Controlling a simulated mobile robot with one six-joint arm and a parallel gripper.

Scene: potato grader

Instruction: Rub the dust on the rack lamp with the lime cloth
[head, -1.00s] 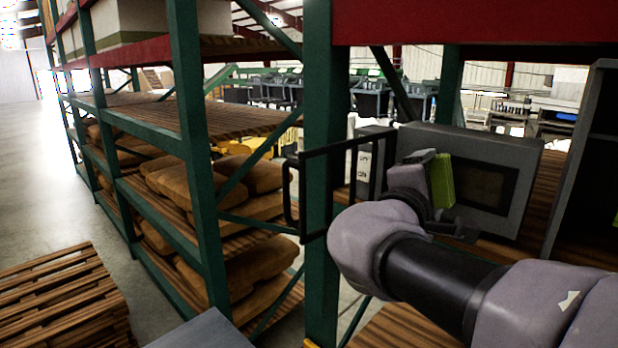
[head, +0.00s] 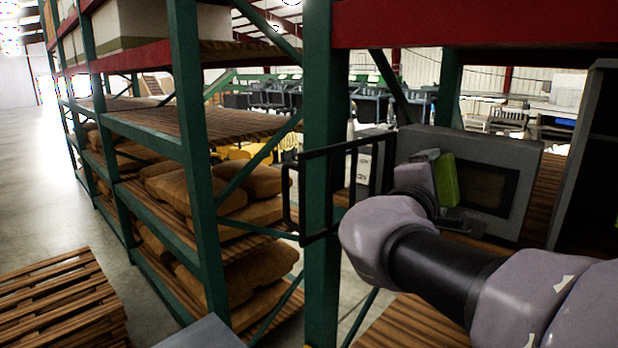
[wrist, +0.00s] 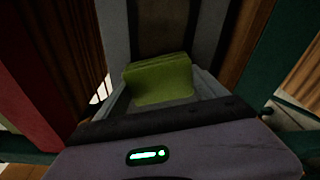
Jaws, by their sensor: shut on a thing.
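The lime cloth (head: 446,180) is a folded green pad held in my gripper (head: 437,188), beside the front of a grey box with a dark window (head: 489,150). In the wrist view the cloth (wrist: 160,78) sticks out beyond the jaws, with a grey frame and dark panel behind it. I cannot tell whether the cloth touches the box. The box stands on the rack shelf; I cannot tell whether it is the rack lamp. No dust can be made out. The jaws are partly hidden by the cloth and my wrist.
A green rack post (head: 322,120) and a black bar frame (head: 330,190) stand left of my arm. A red beam (head: 480,22) crosses above. A dark open cabinet (head: 585,170) is at the right. Sacks (head: 255,178) fill the left shelves, and wooden pallets (head: 60,300) stand on the floor.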

